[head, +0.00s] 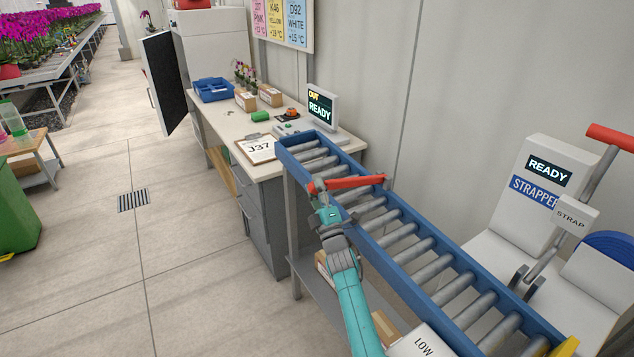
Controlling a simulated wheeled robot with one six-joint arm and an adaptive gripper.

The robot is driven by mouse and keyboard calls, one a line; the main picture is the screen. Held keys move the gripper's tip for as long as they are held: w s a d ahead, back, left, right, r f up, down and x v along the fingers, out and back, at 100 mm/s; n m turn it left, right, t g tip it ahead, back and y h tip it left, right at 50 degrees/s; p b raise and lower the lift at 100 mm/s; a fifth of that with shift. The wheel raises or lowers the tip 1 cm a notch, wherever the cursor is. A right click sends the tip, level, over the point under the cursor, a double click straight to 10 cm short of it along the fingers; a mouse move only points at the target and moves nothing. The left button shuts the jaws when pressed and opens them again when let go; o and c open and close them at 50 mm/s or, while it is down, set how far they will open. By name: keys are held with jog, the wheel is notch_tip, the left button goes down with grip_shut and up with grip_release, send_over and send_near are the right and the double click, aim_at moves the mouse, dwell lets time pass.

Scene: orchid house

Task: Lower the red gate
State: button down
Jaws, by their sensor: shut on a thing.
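The red gate (352,183) is a red bar lying across the blue roller conveyor (398,241), near its far end. It looks roughly level and close above the rollers. My gripper (319,188) is at the bar's left end, beside the conveyor's left rail, and is shut on the gate. The fingers cover part of that end, so the exact grip is hard to see. My teal arm reaches up to it from the bottom of the view.
A bench (225,130) with a clipboard marked J37 (259,148) and a READY screen (321,106) stands beyond the conveyor. A strapper (546,180) with a red-handled lever (609,137) stands at right. Boxes sit under the conveyor.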

jog(key=shift+f, duration=0.1)
jog(key=c, duration=0.7)
grip_release()
notch_tip(320, 180, up, 10)
jog(key=shift+r, duration=0.1)
